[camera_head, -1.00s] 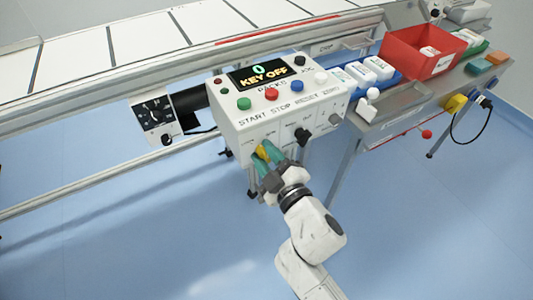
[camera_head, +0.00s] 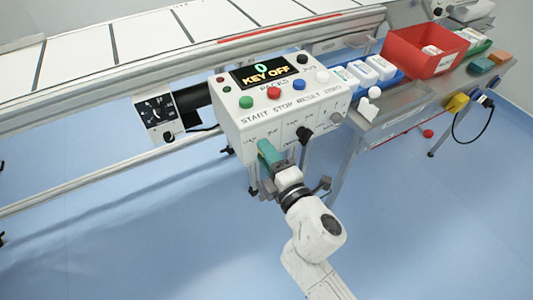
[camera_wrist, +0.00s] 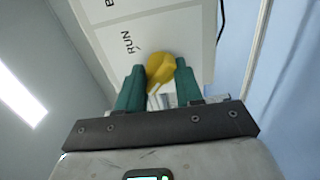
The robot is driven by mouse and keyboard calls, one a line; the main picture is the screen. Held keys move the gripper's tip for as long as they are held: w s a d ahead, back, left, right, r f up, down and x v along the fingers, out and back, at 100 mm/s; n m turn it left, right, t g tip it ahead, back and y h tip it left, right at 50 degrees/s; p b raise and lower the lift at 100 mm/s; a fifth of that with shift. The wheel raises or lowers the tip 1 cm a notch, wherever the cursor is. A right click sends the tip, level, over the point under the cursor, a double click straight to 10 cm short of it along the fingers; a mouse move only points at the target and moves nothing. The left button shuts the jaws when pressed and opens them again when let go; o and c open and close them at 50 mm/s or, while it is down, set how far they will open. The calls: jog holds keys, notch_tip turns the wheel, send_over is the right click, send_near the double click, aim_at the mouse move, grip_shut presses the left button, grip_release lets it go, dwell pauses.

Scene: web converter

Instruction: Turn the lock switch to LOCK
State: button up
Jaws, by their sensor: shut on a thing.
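A white control box (camera_head: 232,122) carries a display reading "0 KEY OFF" over its buttons, with switches on its lower front face. My gripper (camera_head: 268,152) is at the left part of that lower face. In the wrist view, its green fingers (camera_wrist: 158,75) are shut on a yellow switch knob (camera_wrist: 160,66), one on each side. The printed word RUN shows just beside the knob. I cannot read a LOCK mark. In the head view my fingers hide the knob.
A black switch knob (camera_head: 304,134) and a grey one (camera_head: 336,118) sit to the right on the same face. A red bin (camera_head: 415,62) stands on a bench at the right. A dial box (camera_head: 156,112) hangs at the left. The blue floor below is clear.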

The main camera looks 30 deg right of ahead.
jog(key=shift+s+d+f, duration=0.1)
jog(key=shift+d+f, duration=0.2)
jog(key=shift+f, duration=0.15)
jog(key=o, duration=0.7)
jog(key=shift+o, duration=1.4)
jog(key=shift+r, duration=0.2)
jog(key=s+b, duration=0.2)
jog(key=s, duration=0.8)
jog(key=shift+s, duration=0.35)
